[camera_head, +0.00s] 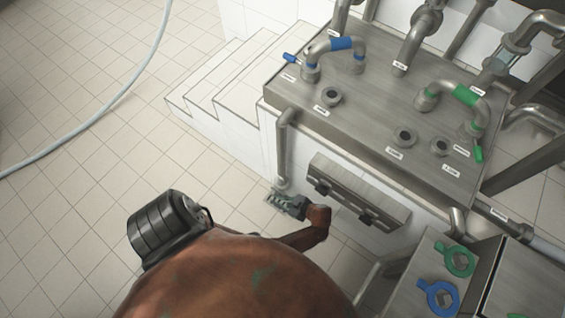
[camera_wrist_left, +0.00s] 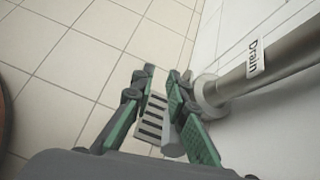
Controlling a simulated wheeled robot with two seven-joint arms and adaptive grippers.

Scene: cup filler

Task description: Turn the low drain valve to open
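The drain pipe (camera_head: 285,148) runs down the front left corner of the steel-topped unit in the head view. In the left wrist view the pipe (camera_wrist_left: 277,57), labelled "Drain", has a round collar (camera_wrist_left: 207,93) near the floor. My left gripper (camera_head: 279,201) is low beside the pipe's lower end. In the wrist view its fingers (camera_wrist_left: 164,76) are apart, the right finger close to the collar. A short grey cylindrical piece (camera_wrist_left: 176,145) shows between the fingers; I cannot tell whether it is the valve handle or whether it is touched. My right gripper is out of view.
A slotted floor grate (camera_wrist_left: 152,122) lies below the fingers. A steel ledge (camera_head: 358,190) juts from the unit's front, right of my gripper. White tiled steps (camera_head: 225,85) stand behind. A panel with green (camera_head: 459,261) and blue (camera_head: 440,298) rings is at lower right. Floor at left is open.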

